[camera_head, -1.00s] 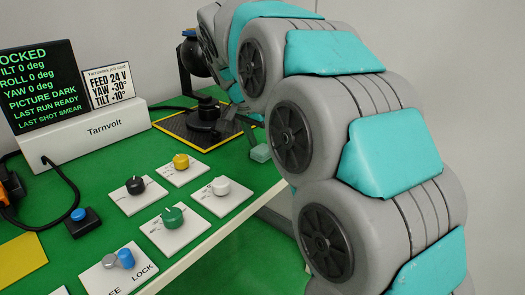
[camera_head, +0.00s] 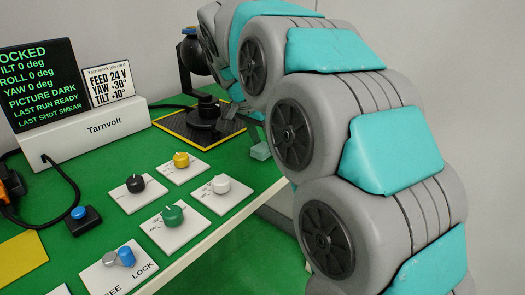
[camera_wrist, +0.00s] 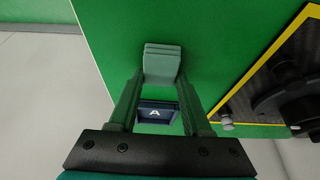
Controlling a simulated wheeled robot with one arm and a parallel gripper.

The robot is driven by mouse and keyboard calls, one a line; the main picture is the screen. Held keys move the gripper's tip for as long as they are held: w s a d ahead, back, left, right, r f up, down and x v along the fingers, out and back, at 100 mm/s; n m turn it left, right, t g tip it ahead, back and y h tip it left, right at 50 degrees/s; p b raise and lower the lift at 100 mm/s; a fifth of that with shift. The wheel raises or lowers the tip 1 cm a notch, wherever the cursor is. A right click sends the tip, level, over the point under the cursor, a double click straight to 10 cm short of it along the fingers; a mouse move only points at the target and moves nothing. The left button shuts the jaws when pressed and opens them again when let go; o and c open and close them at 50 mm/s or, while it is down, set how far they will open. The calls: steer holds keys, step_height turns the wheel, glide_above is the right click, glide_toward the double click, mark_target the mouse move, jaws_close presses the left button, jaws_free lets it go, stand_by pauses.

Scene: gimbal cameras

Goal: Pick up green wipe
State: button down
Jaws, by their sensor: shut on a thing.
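The green wipe is a pale grey-green folded pad (camera_head: 260,151). In the head view it shows at the tip of my gripper (camera_head: 252,122), over the right edge of the green bench. In the wrist view the wipe (camera_wrist: 162,64) sits between the two fingertips of my gripper (camera_wrist: 160,82), which is shut on it. Its folded layers face the far side. My arm hides part of the gripper in the head view, and I cannot tell how far the wipe is above the bench.
A black gimbal camera (camera_head: 205,110) stands on a yellow-edged mat (camera_head: 172,124) left of my gripper. Several knobs on white plates (camera_head: 170,225) lie along the bench front. A dark box marked A (camera_wrist: 157,112) shows between my fingers in the wrist view.

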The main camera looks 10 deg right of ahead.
mark_target(264, 146)
steer(key=shift+r, duration=0.15)
steer(key=shift+r+b, duration=0.35)
steer(key=shift+r, duration=1.25)
steer(key=s+a+b, duration=0.1)
steer(key=s+a, duration=0.1)
steer(key=s, duration=0.5)
steer(key=s+a+r+b, duration=0.1)
steer(key=s+a, duration=0.1)
steer(key=s, duration=0.6)
steer(key=shift+s+a+r, duration=0.2)
steer(key=shift+r, duration=0.05)
